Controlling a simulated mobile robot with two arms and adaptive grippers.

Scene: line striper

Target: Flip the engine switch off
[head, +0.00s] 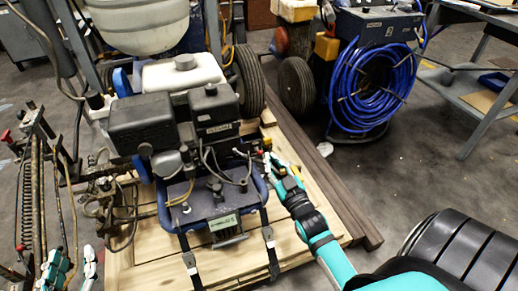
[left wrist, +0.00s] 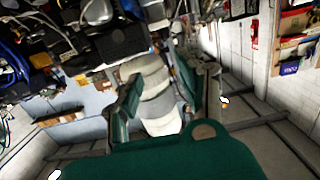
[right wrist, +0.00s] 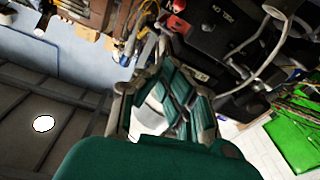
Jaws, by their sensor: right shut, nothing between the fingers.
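The line striper's engine (head: 150,122) sits on a wooden pallet, with black housings and a white tank on top. A small red part (head: 259,155) shows at the engine's right side, beside my right gripper (head: 272,164); whether it is the engine switch I cannot tell. In the right wrist view, the right fingers (right wrist: 178,92) are closed together and empty, below a black engine housing (right wrist: 215,30) and a red knob (right wrist: 178,5). Contact is unclear. My left gripper (head: 72,268) is low at the left edge; its fingers (left wrist: 160,92) are apart and empty.
A blue hose coil (head: 372,88) hangs on a machine at the back right. The pallet (head: 170,262) and dark beams (head: 335,190) lie under and beside the striper. Hoses and rods (head: 40,185) crowd the left. A grey workbench (head: 480,90) stands at right.

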